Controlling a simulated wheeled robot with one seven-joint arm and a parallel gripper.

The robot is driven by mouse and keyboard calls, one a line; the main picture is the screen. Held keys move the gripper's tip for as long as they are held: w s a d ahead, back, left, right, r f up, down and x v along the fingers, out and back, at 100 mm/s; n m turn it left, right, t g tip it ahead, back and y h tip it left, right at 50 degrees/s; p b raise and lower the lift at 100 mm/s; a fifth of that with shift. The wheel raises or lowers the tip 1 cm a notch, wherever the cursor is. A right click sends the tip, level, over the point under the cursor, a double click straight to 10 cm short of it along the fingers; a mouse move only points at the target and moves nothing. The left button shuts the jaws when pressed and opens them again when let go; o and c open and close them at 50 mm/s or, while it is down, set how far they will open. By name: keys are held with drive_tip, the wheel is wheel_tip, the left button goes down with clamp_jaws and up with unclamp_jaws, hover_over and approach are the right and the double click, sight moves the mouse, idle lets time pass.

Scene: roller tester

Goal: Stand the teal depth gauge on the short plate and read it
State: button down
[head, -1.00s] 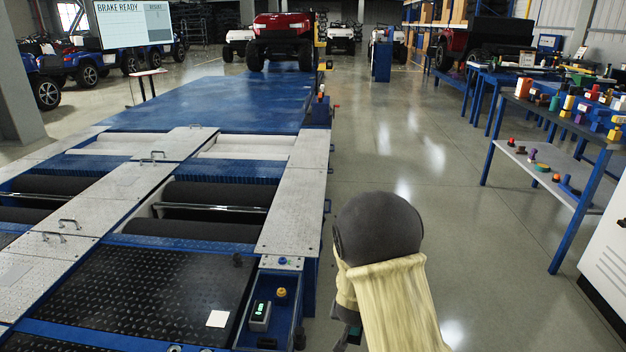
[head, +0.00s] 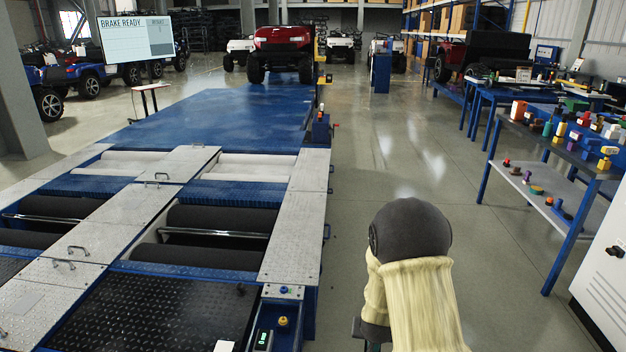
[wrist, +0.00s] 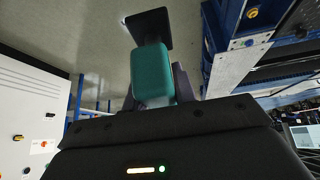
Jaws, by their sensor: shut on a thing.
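The teal depth gauge (wrist: 152,75) is held in my gripper (wrist: 155,88), which is shut on it, in the wrist view. A dark, flat square end (wrist: 149,28) shows beyond the teal body, with floor behind it. In the head view my gripper is mostly hidden below my arm at the bottom edge; only a dark piece and a sliver of teal show there. Silver tread plates (head: 293,235) run along the right side of the roller tester. I cannot tell for sure which is the short plate.
Black rollers (head: 215,218) lie sunk between the plates. A blue workbench (head: 560,155) with loose items and a white cabinet (head: 603,255) stand right. The aisle floor is clear.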

wheel_tip(320, 180, up, 20)
drive_tip(key=s+n+y+p, duration=0.1)
drive_tip(key=n+p, duration=0.1)
drive_tip(key=p, duration=2.1)
drive_tip(key=shift+s+a+f+y, duration=0.25)
drive_tip(key=shift+a+y, duration=0.05)
drive_tip(key=shift+f, duration=0.1)
drive_tip(key=f, duration=0.3)
drive_tip(key=s+f, duration=0.1)
drive_tip(key=f, duration=0.1)
drive_tip(key=s+f, duration=0.1)
drive_tip(key=f, duration=0.2)
drive_tip(key=shift+s+f, duration=0.2)
drive_tip(key=shift+f, duration=0.1)
drive_tip(key=s+f, duration=0.5)
drive_tip(key=f, duration=0.4)
drive_tip(key=shift+s+f, duration=0.15)
drive_tip(key=shift+f, duration=0.05)
